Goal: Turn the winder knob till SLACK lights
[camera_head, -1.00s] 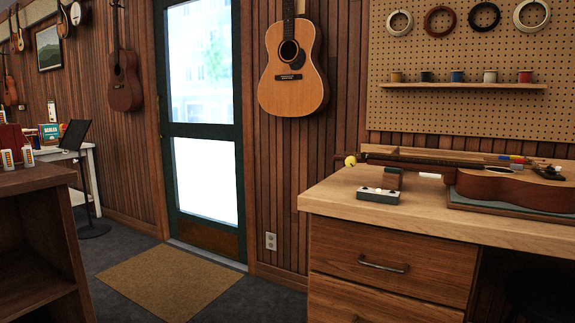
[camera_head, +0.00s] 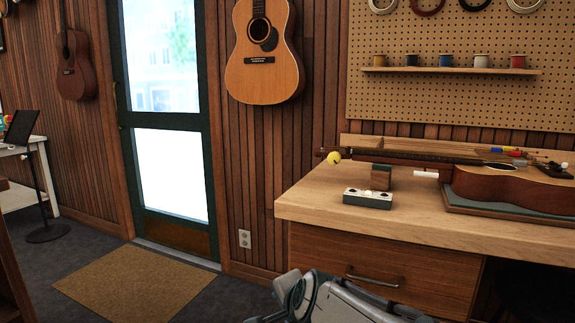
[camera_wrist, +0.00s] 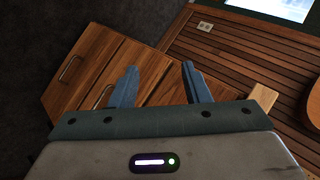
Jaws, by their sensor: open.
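A round yellow knob (camera_head: 333,158), which looks like the winder knob, sits at the left end of the instrument's neck, above the bench's left part. The brown guitar-like instrument (camera_head: 515,188) lies on its back on a dark mat. A small grey box (camera_head: 367,198) with a pale top and small round spots stands in front of a wooden block; no SLACK lettering is legible and I cannot tell whether any spot is lit. My gripper (camera_wrist: 160,66) is open and empty in the wrist view, its blue-grey fingers apart in front of the bench's drawers, away from the knob.
The wooden workbench (camera_head: 300,205) has a drawer with a metal handle (camera_head: 372,279). A neck-rest block (camera_head: 381,178) stands near the knob. A pegboard shelf (camera_head: 450,71) with several spools is above. A guitar (camera_head: 262,75) hangs on the wall. The floor mat (camera_head: 135,285) is clear.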

